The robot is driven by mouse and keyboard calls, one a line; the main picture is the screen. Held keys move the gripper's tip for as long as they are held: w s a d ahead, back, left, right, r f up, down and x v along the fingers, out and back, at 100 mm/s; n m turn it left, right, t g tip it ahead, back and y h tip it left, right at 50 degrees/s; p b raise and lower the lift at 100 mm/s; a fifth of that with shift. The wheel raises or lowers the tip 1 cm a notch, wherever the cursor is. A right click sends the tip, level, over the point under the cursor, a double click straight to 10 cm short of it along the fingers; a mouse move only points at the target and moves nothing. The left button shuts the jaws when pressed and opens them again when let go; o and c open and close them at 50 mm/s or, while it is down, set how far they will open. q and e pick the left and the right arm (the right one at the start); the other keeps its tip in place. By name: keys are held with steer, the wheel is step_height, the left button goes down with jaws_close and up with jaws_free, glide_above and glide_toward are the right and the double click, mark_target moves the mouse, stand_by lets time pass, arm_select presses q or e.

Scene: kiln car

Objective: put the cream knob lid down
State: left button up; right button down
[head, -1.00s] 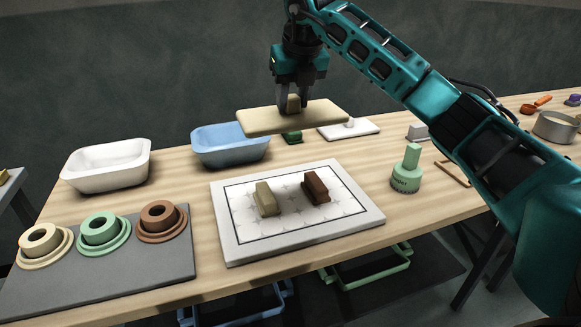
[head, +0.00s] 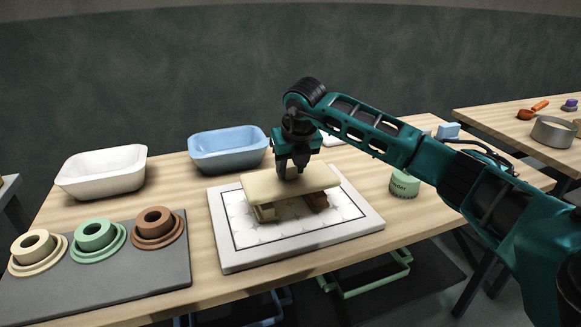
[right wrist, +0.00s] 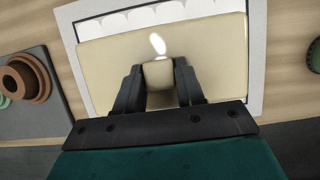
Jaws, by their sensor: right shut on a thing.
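The cream knob lid (head: 318,181) is a flat cream slab with a small block-shaped knob (right wrist: 157,74) on top. My right gripper (head: 292,174) is shut on the knob from above. The lid lies roughly level over an olive block (head: 264,213) and a brown block (head: 317,203), hiding most of both. I cannot tell whether it touches them or hangs just above. Both blocks stand on a white framed board (head: 300,246) with a patterned middle. The lid also shows in the right wrist view (right wrist: 215,55). My left gripper is out of view.
A grey mat (head: 120,282) with cream, green and brown ringed pieces lies at the left. A white basin (head: 103,184) and a blue basin (head: 228,158) stand behind. A green round pot (head: 404,184) stands right of the board, near my right arm.

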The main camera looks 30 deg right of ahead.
steer(key=shift+f, duration=0.1)
steer(key=shift+f, duration=0.25)
steer(key=shift+f+b, duration=0.2)
steer(key=shift+b, duration=0.15)
steer(key=shift+f, duration=0.1)
steer(key=c, duration=0.7)
jaws_free()
steer(key=shift+f, duration=0.1)
